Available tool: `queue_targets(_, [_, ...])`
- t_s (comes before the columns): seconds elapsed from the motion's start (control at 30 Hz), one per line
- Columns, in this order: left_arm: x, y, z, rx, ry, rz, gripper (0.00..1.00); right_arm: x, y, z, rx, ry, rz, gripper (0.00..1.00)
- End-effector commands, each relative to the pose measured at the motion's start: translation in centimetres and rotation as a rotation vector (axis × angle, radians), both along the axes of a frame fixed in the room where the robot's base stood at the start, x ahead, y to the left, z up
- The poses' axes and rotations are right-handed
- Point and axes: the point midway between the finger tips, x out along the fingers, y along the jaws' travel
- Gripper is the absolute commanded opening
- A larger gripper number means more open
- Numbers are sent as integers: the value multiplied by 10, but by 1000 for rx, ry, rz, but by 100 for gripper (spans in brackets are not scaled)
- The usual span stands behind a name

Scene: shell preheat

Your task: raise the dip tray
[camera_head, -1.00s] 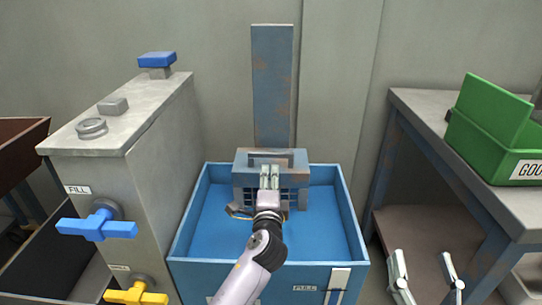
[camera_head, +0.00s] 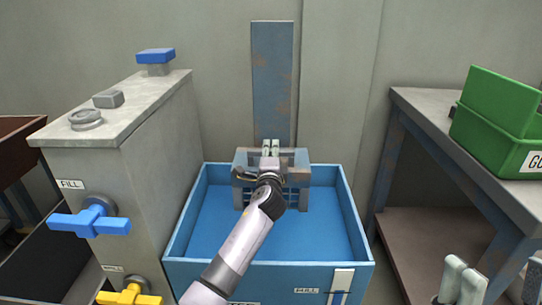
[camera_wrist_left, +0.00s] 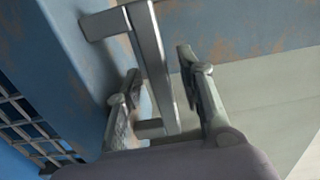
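The dip tray (camera_head: 297,182) is a worn blue-grey rack with barred sides and a handle on top. It stands in the blue tank (camera_head: 361,235) at its back wall, in front of a tall upright plate (camera_head: 272,80). My left gripper (camera_head: 270,147) is at the top of the tray. In the left wrist view, the grey handle bar (camera_wrist_left: 152,55) passes between its two fingers (camera_wrist_left: 165,95), with a visible gap at the right finger. My right gripper (camera_head: 462,278) is low at the right, empty and partly cut off; its fingers appear close together.
A grey cabinet (camera_head: 160,150) with a blue FILL valve (camera_head: 90,220) and a yellow valve (camera_head: 130,295) stands left of the tank. A table (camera_head: 440,120) with a green bin (camera_head: 490,130) stands at the right. The tank floor in front of the tray is clear.

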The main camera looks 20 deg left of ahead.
Motion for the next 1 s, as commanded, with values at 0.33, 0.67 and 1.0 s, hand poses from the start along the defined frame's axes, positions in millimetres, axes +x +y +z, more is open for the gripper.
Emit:
queue_targets(0.33, [3, 1, 1, 0, -1, 0, 35, -5, -1, 1, 9, -25, 2, 60])
queue_targets(0.67, [2, 1, 0, 0, 0, 0, 14, -5, -1, 2, 7, -24, 1, 60])
queue_targets(1.0, [2, 1, 0, 0, 0, 0, 0, -4, -1, 2, 8, -24, 1, 60])
